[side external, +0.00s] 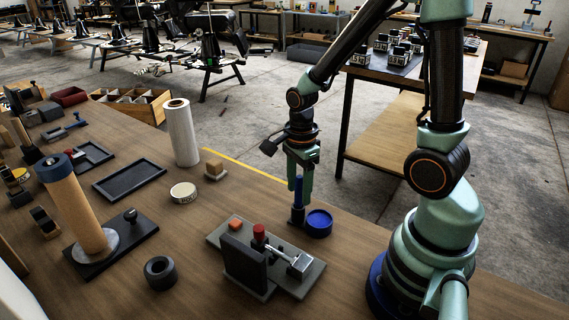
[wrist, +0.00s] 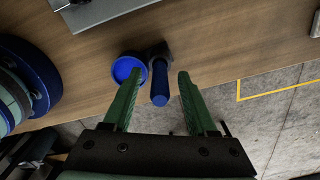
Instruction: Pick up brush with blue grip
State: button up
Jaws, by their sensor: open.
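The brush with the blue grip (side external: 298,192) stands upright near the table's right edge, its dark lower end on the wood. In the wrist view the blue grip (wrist: 160,88) points toward my gripper (wrist: 160,76), with its dark head behind it. My gripper (side external: 300,183) points down over the brush. Its two green fingers are open, one on each side of the grip, with gaps visible in the wrist view.
A blue round dish (side external: 319,223) sits close beside the brush; it also shows by the left finger in the wrist view (wrist: 128,68). A grey plate with a metal clamp (side external: 298,264) lies in front. A white roll (side external: 181,133) stands farther back. The table edge is close behind the brush.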

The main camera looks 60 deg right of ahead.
jog(key=shift+f, duration=0.5)
grip_shut()
notch_tip(320, 180, up, 20)
dwell(0.6)
